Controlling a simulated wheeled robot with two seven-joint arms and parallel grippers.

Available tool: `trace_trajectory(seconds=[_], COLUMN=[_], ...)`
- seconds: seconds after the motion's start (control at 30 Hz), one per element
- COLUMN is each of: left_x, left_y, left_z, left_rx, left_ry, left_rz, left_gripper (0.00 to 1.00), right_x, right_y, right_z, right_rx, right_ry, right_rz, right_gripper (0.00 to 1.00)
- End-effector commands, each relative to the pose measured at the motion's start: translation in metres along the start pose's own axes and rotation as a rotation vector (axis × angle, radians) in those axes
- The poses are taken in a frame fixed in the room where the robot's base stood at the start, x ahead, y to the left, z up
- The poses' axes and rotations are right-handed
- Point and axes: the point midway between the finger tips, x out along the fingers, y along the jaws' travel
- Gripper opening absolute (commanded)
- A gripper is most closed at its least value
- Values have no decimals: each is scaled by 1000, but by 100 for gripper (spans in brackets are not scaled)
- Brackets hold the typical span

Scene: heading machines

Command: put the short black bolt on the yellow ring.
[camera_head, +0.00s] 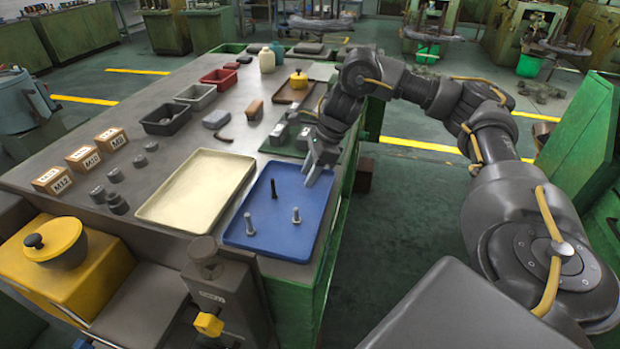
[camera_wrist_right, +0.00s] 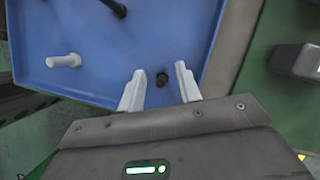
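The blue tray (camera_head: 262,222) lies at the table's near right edge. A short black bolt (camera_wrist_right: 162,78) stands near the tray's edge in the right wrist view; my arm and gripper hide it in the head view. My right gripper (camera_head: 311,179) is over that corner of the tray. In the right wrist view its two fingers (camera_wrist_right: 158,92) are open, one on each side of the short black bolt. Another black bolt (camera_head: 273,188) and two silver bolts, one left (camera_head: 249,224) and one right (camera_head: 296,216), stand in the tray. I cannot make out a yellow ring. My left gripper is not in view.
An empty cream tray (camera_head: 196,190) lies left of the blue tray. A green mat with grey blocks (camera_head: 280,133) is just beyond it. Labelled wooden blocks (camera_head: 83,158) and grey parts stand at left. A yellow box (camera_head: 60,270) is at the near left.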

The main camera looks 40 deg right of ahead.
Motion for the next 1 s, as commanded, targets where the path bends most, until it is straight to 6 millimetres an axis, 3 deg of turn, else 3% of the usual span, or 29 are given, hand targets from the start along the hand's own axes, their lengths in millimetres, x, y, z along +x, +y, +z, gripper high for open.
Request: trace_trajectory(seconds=[0.17, 0.43, 0.77, 0.87, 1.0], left_x=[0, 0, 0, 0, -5], left_y=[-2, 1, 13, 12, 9], left_z=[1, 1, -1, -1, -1], left_rx=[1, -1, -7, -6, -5], left_ry=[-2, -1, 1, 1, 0], left_rz=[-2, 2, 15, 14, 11], left_gripper=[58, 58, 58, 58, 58], right_x=[0, 0, -2, -11, -37], right_y=[0, 0, 0, -1, -1], right_z=[0, 0, 1, 5, 16], right_rx=[0, 0, -1, -2, -4], right_ry=[0, 0, -1, -2, -3], right_rz=[0, -1, -1, -4, -6], right_gripper=[33, 0, 0, 0, 0])
